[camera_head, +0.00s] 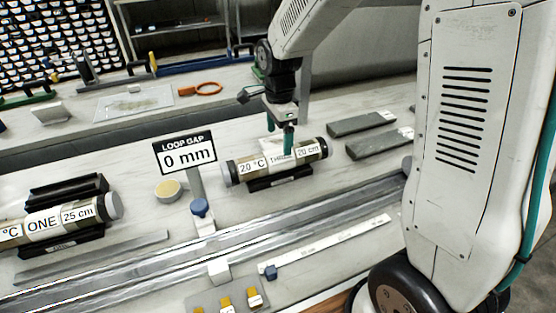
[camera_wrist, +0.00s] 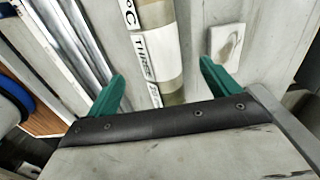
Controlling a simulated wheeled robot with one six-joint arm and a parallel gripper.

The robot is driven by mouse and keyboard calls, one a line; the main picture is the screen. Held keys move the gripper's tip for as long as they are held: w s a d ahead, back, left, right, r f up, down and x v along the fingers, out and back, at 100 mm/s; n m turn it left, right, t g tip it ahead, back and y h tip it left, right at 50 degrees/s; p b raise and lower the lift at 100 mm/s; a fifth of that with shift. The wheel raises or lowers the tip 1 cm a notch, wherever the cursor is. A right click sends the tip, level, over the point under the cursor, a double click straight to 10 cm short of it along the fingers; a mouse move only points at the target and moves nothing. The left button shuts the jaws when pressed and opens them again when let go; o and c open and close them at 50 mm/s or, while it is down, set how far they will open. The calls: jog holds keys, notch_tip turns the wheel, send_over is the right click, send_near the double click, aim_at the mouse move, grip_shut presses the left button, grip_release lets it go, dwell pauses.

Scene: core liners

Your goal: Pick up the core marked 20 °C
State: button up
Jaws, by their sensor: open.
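The core marked 20 °C, THREE and 20 cm (camera_head: 308,152) is a clear tube with dark end caps and white labels. It lies in a black cradle (camera_head: 280,182) in the middle of the bench. My gripper (camera_head: 280,148) points down over the middle of this core, its green fingers apart. In the wrist view the core (camera_wrist: 156,45) runs between the fingers of my gripper (camera_wrist: 161,70), with a gap on each side. Whether the fingertips reach below the core's top is hard to tell. The near finger hides part of the THREE label.
A second core marked ONE, 25 cm (camera_head: 78,213) lies in a cradle at left. A LOOP GAP 0 mm sign (camera_head: 185,152) stands left of core THREE. Metal rails (camera_head: 300,215) run in front.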

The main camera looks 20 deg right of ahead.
aim_at(278, 150)
notch_tip(278, 150, down, 8)
jog(key=shift+a+f, duration=0.1)
jog(key=shift+a, duration=0.05)
dwell(0.3)
grip_shut()
